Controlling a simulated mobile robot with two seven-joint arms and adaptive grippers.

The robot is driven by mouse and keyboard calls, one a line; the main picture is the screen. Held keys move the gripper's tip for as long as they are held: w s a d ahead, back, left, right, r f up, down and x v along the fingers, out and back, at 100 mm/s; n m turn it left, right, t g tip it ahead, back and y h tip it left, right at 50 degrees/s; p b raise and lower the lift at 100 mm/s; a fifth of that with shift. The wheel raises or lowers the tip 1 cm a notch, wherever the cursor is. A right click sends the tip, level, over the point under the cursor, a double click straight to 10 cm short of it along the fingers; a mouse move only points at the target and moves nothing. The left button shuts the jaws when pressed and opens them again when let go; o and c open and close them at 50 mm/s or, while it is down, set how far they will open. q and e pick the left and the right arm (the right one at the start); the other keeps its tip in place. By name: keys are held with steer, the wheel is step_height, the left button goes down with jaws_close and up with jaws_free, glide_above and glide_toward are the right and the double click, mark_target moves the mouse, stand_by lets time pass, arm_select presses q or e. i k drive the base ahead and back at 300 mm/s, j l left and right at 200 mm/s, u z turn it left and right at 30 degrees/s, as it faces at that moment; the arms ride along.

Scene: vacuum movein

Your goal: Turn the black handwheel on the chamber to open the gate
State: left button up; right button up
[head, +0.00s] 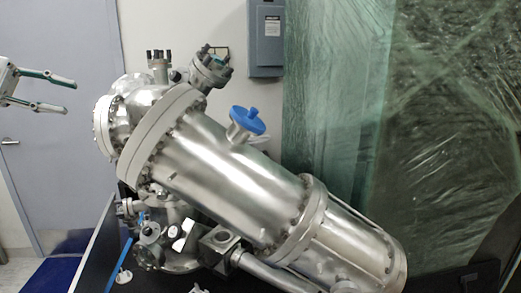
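The silver metal chamber (235,165) fills the middle of the head view, its long cylinder tilted down to the right. I cannot make out a black handwheel on it. A blue knob or cap (248,121) sits on a short port on top of the cylinder. A small round metal fitting (149,234) shows low on the left side. My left gripper (71,97) is at the upper left, with its two fingers apart and nothing between them. It is left of the chamber and clear of it in the picture. My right gripper is not in view.
The chamber stands on a dark surface (120,255). A grey door (70,150) is behind at the left. A grey electrical box (266,38) hangs on the wall. Green plastic-wrapped panels (440,110) stand at the right. Space around my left gripper looks free.

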mark_target(174, 233)
steer(key=k, duration=0.95)
